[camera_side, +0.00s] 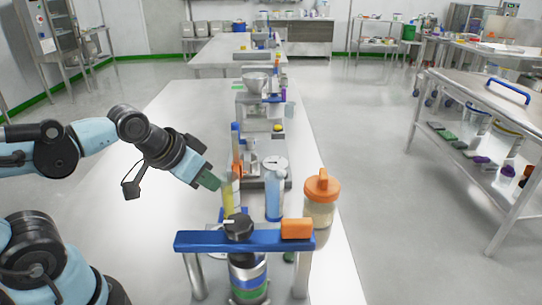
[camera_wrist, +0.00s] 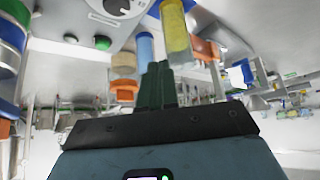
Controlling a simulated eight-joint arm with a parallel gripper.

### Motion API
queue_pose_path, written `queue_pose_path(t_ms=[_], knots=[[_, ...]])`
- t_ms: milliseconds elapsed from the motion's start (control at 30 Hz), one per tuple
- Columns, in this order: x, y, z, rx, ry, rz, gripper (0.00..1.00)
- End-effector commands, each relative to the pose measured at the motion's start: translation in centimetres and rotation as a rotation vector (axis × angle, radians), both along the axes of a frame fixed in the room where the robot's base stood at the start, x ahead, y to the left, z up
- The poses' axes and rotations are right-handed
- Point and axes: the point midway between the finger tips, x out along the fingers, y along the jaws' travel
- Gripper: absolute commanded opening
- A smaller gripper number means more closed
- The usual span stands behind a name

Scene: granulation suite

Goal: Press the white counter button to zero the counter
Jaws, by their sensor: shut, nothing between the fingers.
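In the wrist view, a small pale round button (camera_wrist: 70,39) sits at the upper left on a light grey surface; it looks like the white counter button, but I cannot be sure. A green button (camera_wrist: 102,43) is just to its right. In the side view I cannot make out the white button; a small green spot (camera_side: 289,257) shows near the blue-barred stand. My gripper (camera_side: 210,182) is shut and empty, its green fingers tilted down beside the yellow cylinder. Its fingers also show in the wrist view (camera_wrist: 157,70), apart from the buttons.
The yellow cylinder (camera_side: 228,203), a blue cylinder (camera_side: 273,200) and an orange-lidded jar (camera_side: 320,205) stand close to my gripper. A stand with a blue bar (camera_side: 205,241) is in front. The table (camera_side: 150,180) is clear on the left.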

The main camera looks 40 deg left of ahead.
Motion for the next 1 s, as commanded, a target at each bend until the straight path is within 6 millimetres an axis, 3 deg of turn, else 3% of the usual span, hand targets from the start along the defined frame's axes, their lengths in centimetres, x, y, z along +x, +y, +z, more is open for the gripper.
queue_pose_path(t_ms=[200,367,700,1000], knots=[[0.4,0.0,0.2,-0.008,-0.003,0.009,0.00],[2.2,0.1,1.2,-0.047,-0.017,0.056,0.00],[9.7,0.7,3.3,-0.206,-0.067,0.229,0.00],[16.8,1.7,3.2,-0.353,-0.111,0.380,0.00]])
